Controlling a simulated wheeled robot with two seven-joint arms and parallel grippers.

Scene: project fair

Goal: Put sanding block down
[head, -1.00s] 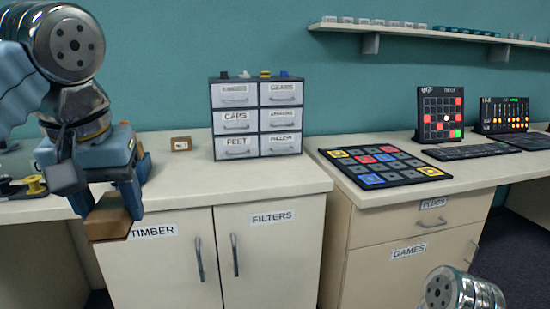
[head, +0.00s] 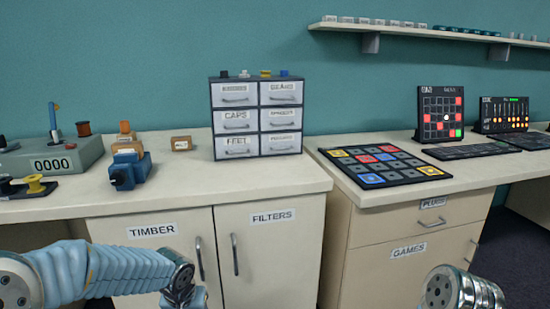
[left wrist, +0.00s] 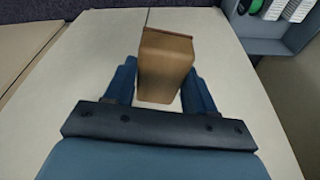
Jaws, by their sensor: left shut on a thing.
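The brown sanding block (left wrist: 166,62) sits between the blue fingers of my left gripper (left wrist: 163,88) in the left wrist view, and the gripper is shut on it. In the head view my left gripper (head: 182,290) is low at the bottom, in front of the TIMBER cabinet door (head: 140,255) and below the counter edge. The block cannot be made out in the head view. Only part of my right arm shows at the bottom right; its gripper is out of view.
The counter (head: 200,187) has free room in front of the drawer unit (head: 257,118). A blue tool (head: 128,170), a small brown block (head: 181,144), a grey box reading 0000 (head: 50,160) and a yellow spool (head: 36,184) stand on its left. A tiled game board (head: 382,166) lies right.

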